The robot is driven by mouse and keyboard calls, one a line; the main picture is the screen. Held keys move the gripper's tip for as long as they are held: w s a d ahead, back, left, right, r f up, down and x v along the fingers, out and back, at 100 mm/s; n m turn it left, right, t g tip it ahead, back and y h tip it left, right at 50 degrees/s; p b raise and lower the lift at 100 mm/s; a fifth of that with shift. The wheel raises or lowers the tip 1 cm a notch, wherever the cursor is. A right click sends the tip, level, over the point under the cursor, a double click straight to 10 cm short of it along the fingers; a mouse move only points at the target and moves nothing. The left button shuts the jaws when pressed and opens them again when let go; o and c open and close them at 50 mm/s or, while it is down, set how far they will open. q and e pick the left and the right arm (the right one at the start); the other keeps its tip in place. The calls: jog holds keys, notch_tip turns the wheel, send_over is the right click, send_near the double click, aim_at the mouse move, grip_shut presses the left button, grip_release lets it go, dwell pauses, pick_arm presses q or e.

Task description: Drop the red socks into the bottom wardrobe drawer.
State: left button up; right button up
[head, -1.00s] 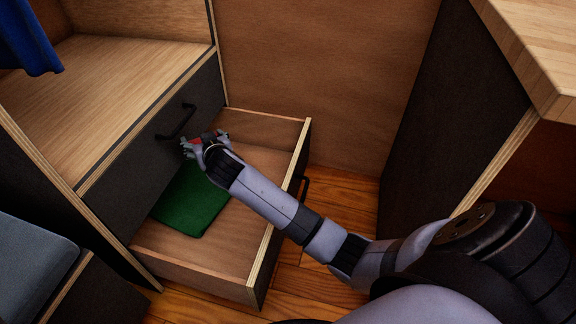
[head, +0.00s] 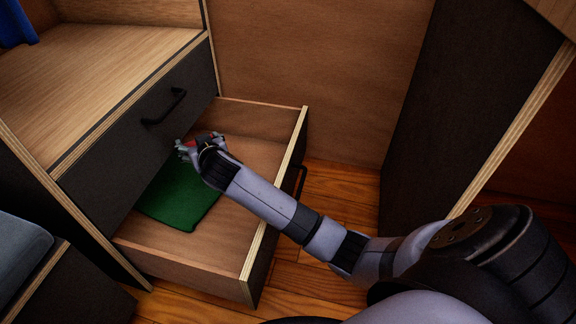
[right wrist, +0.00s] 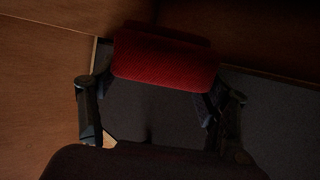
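The bottom wardrobe drawer (head: 205,262) is pulled open, with a folded green cloth (head: 183,200) lying inside. My right gripper (head: 186,147) is over the drawer's inner part, close to the upper drawer front. In the right wrist view, the red socks (right wrist: 165,62) are a rolled bundle in front of the right gripper (right wrist: 160,98). Only a little red shows at the gripper in the head view; I cannot tell whether the socks touch anything below. My left gripper is out of view.
The upper drawer (head: 150,135) is shut and has a black handle (head: 165,107) just above my right gripper. A dark panel (head: 440,110) stands at the right. A grey cushioned seat (head: 20,258) is at the lower left. Wooden floor (head: 335,205) shows right of the drawer.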

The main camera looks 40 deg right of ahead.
jog(key=o, duration=0.5)
jog(key=v, duration=1.2)
dwell(0.3)
